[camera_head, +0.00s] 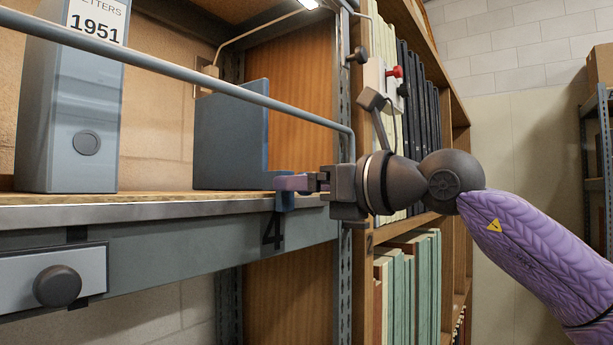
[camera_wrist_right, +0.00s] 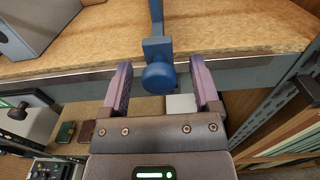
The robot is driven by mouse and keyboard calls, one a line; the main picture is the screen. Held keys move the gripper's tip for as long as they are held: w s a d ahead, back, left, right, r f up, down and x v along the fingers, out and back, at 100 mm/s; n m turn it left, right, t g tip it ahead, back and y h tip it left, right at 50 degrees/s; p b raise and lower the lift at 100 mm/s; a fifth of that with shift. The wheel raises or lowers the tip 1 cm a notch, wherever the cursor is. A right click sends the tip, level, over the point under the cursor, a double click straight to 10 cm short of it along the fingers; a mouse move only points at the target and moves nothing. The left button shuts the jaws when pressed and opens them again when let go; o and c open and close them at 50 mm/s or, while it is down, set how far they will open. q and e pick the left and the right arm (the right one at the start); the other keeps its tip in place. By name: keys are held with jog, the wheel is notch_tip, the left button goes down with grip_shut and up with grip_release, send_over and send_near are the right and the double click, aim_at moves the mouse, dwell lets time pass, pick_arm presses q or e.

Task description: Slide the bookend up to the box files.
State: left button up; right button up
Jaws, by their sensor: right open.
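The blue bookend (camera_head: 232,138) stands upright on the wooden shelf, with a blue round knob (camera_wrist_right: 158,76) at its front edge. A grey box file (camera_head: 68,125) labelled 1951 stands to its left, with a clear gap of bare shelf between them. The box file also shows at the top left of the right wrist view (camera_wrist_right: 38,28). My right gripper (camera_head: 297,184) is at the shelf's front edge. In the right wrist view its open fingers stand on either side of the knob, apart from it. My left gripper is not in view.
A grey rail (camera_head: 200,75) runs across the front above the shelf (camera_head: 150,198). A metal upright (camera_head: 343,120) and a bookcase with binders (camera_head: 415,110) stand to the right. A drawer with a dark knob (camera_head: 57,286) is below the shelf.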

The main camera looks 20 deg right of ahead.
jog(key=shift+c, duration=0.3)
jog(key=shift+w+a, duration=0.1)
grip_shut()
dwell(0.9)
